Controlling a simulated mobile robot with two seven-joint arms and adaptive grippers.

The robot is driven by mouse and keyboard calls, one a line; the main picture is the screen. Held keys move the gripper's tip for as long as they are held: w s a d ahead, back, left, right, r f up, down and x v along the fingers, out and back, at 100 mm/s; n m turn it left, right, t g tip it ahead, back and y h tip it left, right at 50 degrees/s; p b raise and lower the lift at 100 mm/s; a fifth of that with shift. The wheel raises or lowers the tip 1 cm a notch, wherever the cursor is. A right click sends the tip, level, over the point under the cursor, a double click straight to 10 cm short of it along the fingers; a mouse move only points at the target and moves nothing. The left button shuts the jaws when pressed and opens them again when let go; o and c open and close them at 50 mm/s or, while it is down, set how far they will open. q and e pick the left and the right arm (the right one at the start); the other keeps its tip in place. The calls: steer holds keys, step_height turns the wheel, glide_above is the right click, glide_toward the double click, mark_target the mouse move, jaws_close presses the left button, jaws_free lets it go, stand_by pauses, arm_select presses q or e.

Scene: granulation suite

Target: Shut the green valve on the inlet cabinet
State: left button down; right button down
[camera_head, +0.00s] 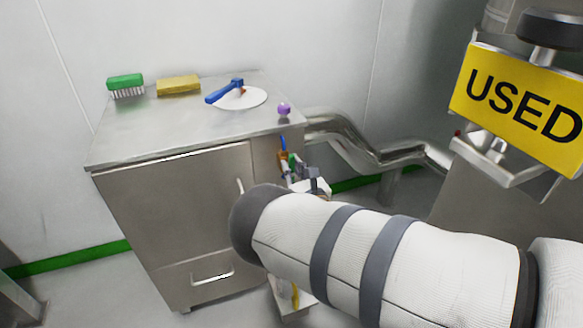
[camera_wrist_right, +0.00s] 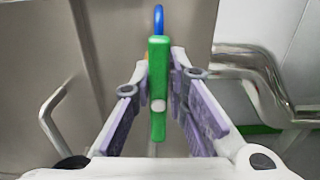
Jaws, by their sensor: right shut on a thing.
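The green valve handle (camera_wrist_right: 158,92) stands upright in the right wrist view, a long green lever with a pale round spot near its lower end. My right gripper (camera_wrist_right: 160,76) has one finger on each side of it and is shut on it. In the head view the green valve (camera_head: 292,159) is a small patch on the right side of the inlet cabinet (camera_head: 185,195). My right gripper (camera_head: 299,178) is there too, partly hidden by my right forearm. My left gripper is not in view.
A blue handle (camera_wrist_right: 158,17) is just above the green one. Bent steel pipes (camera_head: 355,148) run right from the cabinet. A green brush (camera_head: 125,81), a yellow sponge (camera_head: 179,85), a white disc (camera_head: 245,99) and a purple knob (camera_head: 284,109) are on top. A yellow USED sign (camera_head: 520,105) is at right.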

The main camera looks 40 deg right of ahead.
steer(key=m, duration=0.5)
steer(key=shift+d+f+b, duration=0.2)
steer(key=shift+d+b, duration=0.05)
steer(key=shift+b, duration=0.15)
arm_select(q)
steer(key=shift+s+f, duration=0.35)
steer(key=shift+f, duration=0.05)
arm_select(e)
steer(key=shift+s+d+f+m, duration=0.1)
steer(key=shift+d+f+m, duration=0.1)
steer(key=shift+m, duration=1.9)
steer(key=shift+w+d+f+m, duration=0.1)
steer(key=shift+f+m, duration=0.05)
steer(key=shift+m, duration=1.95)
steer(key=shift+s+d+f+m, duration=0.1)
steer(key=shift+f+m, duration=0.1)
steer(key=shift+m, duration=1.9)
steer(key=c, duration=1.5)
jaws_free()
steer(key=shift+c, duration=0.2)
steer(key=shift+f, duration=0.1)
